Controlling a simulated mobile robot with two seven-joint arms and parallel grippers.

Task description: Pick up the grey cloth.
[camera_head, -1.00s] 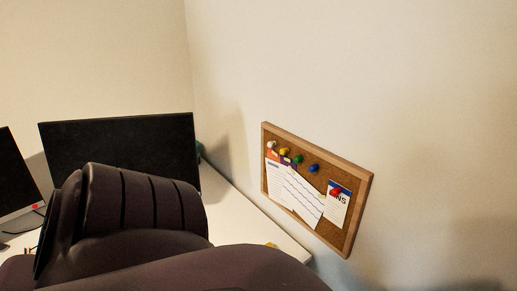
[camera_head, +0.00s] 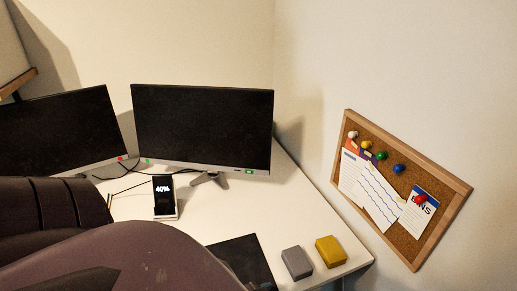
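A small grey folded piece, which looks like the grey cloth (camera_head: 297,262), lies on the white desk (camera_head: 300,220) near its front right corner. Its shape is a thick rounded block. A similar yellow piece (camera_head: 330,251) lies just to its right, with a narrow gap between them. A dark flat mat or pad (camera_head: 243,262) lies to its left. Neither of my grippers shows in the head view, so their state cannot be seen.
A dark chair (camera_head: 120,255) fills the lower left and hides part of the desk. Two monitors (camera_head: 203,130) (camera_head: 58,132) stand at the back. A phone (camera_head: 163,192) reading 40% stands before them. A corkboard (camera_head: 400,190) hangs on the right wall.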

